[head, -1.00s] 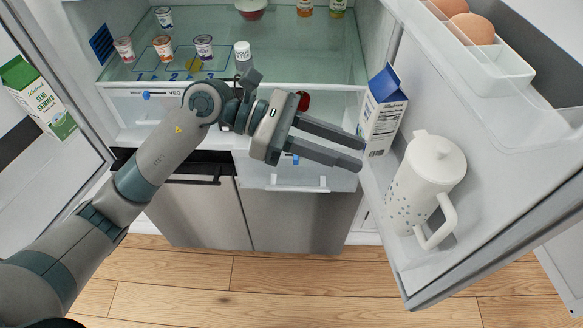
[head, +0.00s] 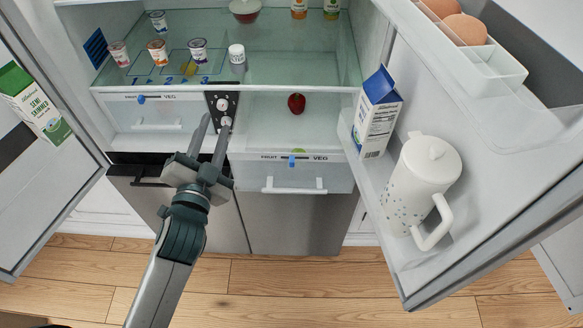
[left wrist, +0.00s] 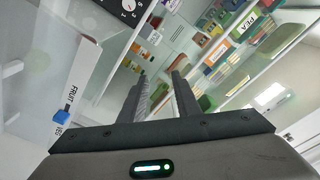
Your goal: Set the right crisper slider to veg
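The right crisper drawer (head: 290,178) stands pulled out, with a red apple (head: 296,103) showing behind its front. Its blue slider (head: 292,161) sits about midway between the FRUIT and VEG labels. A blue slider between the same labels, apparently this one, shows in the left wrist view (left wrist: 62,115). My left gripper (head: 214,122) is open and empty, left of the right drawer, its fingers pointing up toward the dial panel (head: 222,108). Its fingers also show apart in the left wrist view (left wrist: 160,85). My right gripper is not in view.
The left crisper's slider (head: 141,99) is near FRUIT. Small cups and a white jar (head: 236,54) stand on the glass shelf. The open right door holds a milk carton (head: 378,115) and a white pitcher (head: 425,185). Space before the right drawer is clear.

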